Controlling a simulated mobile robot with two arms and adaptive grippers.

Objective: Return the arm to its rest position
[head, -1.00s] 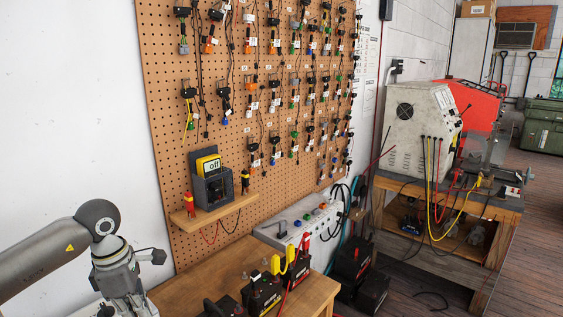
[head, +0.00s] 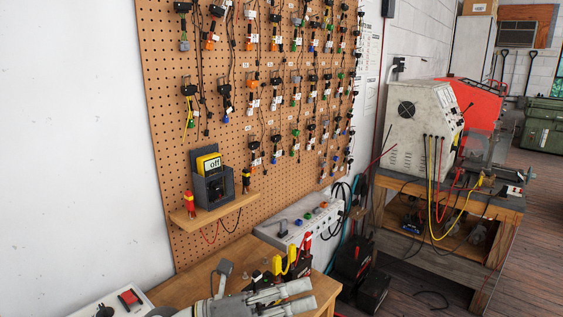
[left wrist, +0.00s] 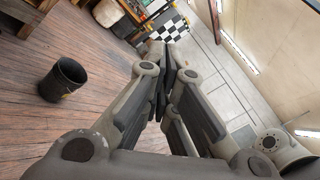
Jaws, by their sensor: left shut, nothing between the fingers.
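My left gripper (head: 311,293) is low in the head view, in front of the near wooden bench, with its fingers pointing right. The fingers are shut and nothing is held. In the left wrist view the gripper (left wrist: 168,62) has its fingers drawn together, with wooden floor and pale tiles beyond them. Most of my left arm is out of the head view. My right gripper is not in view.
The near bench (head: 190,279) holds yellow and red clamps (head: 285,262), partly hidden behind my gripper. A yellow meter (head: 209,164) sits on the pegboard (head: 165,110) shelf. A red-switch box (head: 128,298) is lower left. A black bin (left wrist: 63,80) stands on open floor.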

